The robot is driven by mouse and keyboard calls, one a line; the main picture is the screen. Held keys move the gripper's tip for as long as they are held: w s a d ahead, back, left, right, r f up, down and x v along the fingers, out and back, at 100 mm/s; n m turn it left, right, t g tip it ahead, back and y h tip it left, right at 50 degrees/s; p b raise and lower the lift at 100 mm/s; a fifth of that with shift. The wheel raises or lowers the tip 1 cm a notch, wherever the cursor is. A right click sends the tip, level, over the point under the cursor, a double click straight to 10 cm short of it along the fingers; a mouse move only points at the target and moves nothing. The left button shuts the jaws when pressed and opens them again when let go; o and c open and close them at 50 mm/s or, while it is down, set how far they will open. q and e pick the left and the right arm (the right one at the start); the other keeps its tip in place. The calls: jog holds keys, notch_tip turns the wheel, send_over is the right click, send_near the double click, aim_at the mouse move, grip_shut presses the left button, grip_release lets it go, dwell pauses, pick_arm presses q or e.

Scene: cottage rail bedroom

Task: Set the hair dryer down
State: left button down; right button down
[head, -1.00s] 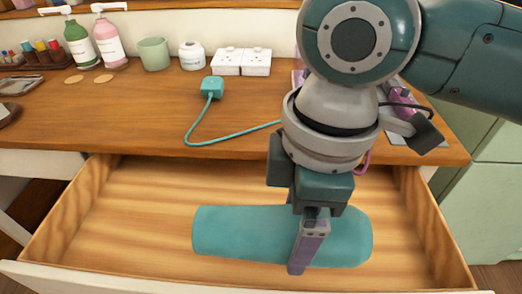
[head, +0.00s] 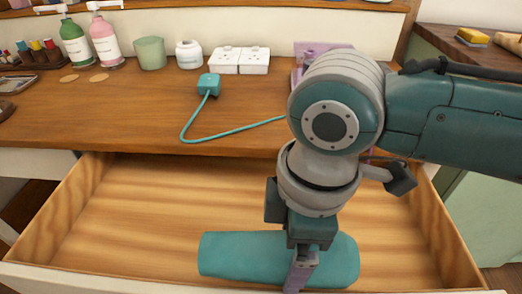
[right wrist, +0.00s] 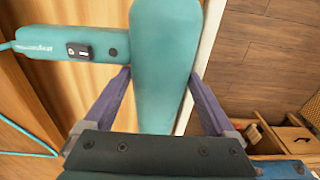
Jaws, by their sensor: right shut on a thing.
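The teal hair dryer (head: 240,257) is in or just over the open drawer (head: 150,210), close to its front panel, with its barrel lying sideways. My right gripper (head: 298,274) points down and is shut on the barrel, its purple fingers on either side. In the right wrist view the barrel (right wrist: 165,50) sits between the fingers (right wrist: 158,85), and the handle (right wrist: 75,46) with its switch points left. I cannot tell whether the dryer touches the drawer floor. My left gripper is not in view.
A teal cord runs across the wooden counter (head: 110,120) to a plug (head: 208,85) near white sockets (head: 240,60). Green (head: 75,42) and pink (head: 105,42) bottles, a green cup (head: 150,53) and a white jar (head: 188,55) stand behind. The drawer floor behind the dryer is clear.

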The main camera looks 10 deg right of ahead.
jog(key=shift+w+d+f, duration=0.2)
jog(key=shift+d+f, duration=0.15)
jog(key=shift+f, duration=0.2)
grip_release()
jog(key=shift+f, duration=0.1)
jog(key=shift+r, duration=0.45)
jog(key=r, duration=0.1)
jog(key=r+p, duration=0.1)
jog(key=r, duration=0.1)
jog(key=shift+s+a+r+p, duration=0.3)
jog(key=shift+s, duration=0.05)
notch_tip(320, 180, up, 9)
jog(key=p, duration=0.3)
jog(key=s+a+f+m+t+y, duration=0.1)
jog(key=s+a+m+t+y, duration=0.15)
jog(key=s+a+m, duration=0.2)
jog(key=s+d+m+h, duration=0.1)
jog(key=s+d+m, duration=0.2)
jog(key=d, duration=0.4)
jog(key=s+d+f+m+h, duration=0.1)
jog(key=s+d+m+h, duration=0.1)
jog(key=s+d+m, duration=0.2)
jog(key=d+m+t, duration=0.1)
jog(key=d, duration=0.1)
jog(key=shift+s+d+f, duration=0.2)
jog(key=shift+d+f, duration=0.05)
jog(key=shift+d, duration=0.15)
